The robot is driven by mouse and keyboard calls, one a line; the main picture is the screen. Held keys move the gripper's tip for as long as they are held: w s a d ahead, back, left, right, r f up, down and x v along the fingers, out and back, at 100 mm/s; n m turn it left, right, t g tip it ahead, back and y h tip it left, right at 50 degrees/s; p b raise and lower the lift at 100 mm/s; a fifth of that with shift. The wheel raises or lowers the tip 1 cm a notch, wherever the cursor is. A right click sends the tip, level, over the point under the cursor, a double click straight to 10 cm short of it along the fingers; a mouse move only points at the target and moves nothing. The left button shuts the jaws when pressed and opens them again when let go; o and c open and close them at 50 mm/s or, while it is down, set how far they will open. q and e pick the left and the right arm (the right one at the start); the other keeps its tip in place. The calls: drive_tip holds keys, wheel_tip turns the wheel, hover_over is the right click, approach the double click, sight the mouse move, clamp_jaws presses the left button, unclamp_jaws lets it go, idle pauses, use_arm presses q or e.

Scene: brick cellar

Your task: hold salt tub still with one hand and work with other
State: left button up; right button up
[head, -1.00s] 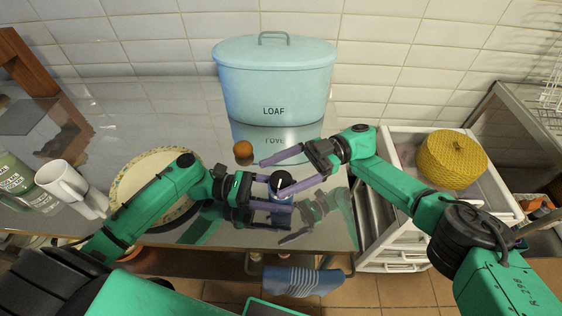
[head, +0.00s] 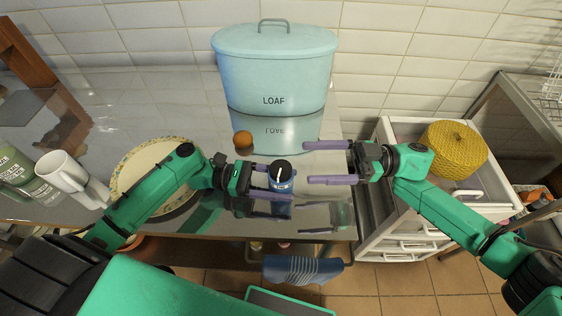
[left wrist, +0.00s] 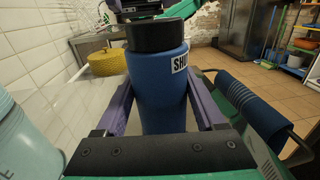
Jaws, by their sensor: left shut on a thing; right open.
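The salt tub (head: 283,186) is a blue cylinder with a black lid (head: 280,170) that has a pale mark on top. It stands upright near the front edge of the shiny table. My left gripper (head: 280,183) is shut around its body from the left. In the left wrist view the tub (left wrist: 163,90) sits between the two purple fingers, with a white label partly visible and the black lid (left wrist: 157,36) on top. My right gripper (head: 308,163) is open and empty, just right of the tub, its fingers pointing left and apart from the lid.
A large blue LOAF bin (head: 275,75) stands behind, with an orange-brown ball (head: 243,139) in front of it. A patterned plate (head: 128,165), a white mug (head: 62,170) and green tins (head: 15,165) are left. A yellow basket (head: 453,150) sits on the white drawer unit (head: 388,215) at right.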

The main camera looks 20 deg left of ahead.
sight(282, 168)
use_arm(q)
drive_tip(key=shift+s+d, duration=0.1)
drive_tip(key=shift+d, duration=0.1)
use_arm(e)
drive_tip(key=d+f+m+t, duration=0.2)
drive_tip(key=d+f+t, duration=0.1)
drive_tip(key=d+t, duration=0.1)
use_arm(q)
drive_tip(key=shift+a, duration=0.15)
use_arm(e)
drive_tip(key=a, duration=0.3)
drive_tip(key=s+a, duration=0.1)
drive_tip(key=a, duration=0.3)
drive_tip(key=s+a, duration=0.1)
drive_tip(key=a, duration=0.3)
drive_tip(key=shift+a+f, duration=0.15)
drive_tip(key=shift+a, duration=0.1)
drive_tip(key=c, duration=1.4)
drive_tip(key=shift+n+g+h, duration=0.5)
drive_tip(key=shift+n+g, duration=0.7)
drive_tip(key=shift+g, duration=1)
drive_tip(key=o, duration=1.4)
drive_tip(key=shift+d, duration=0.1)
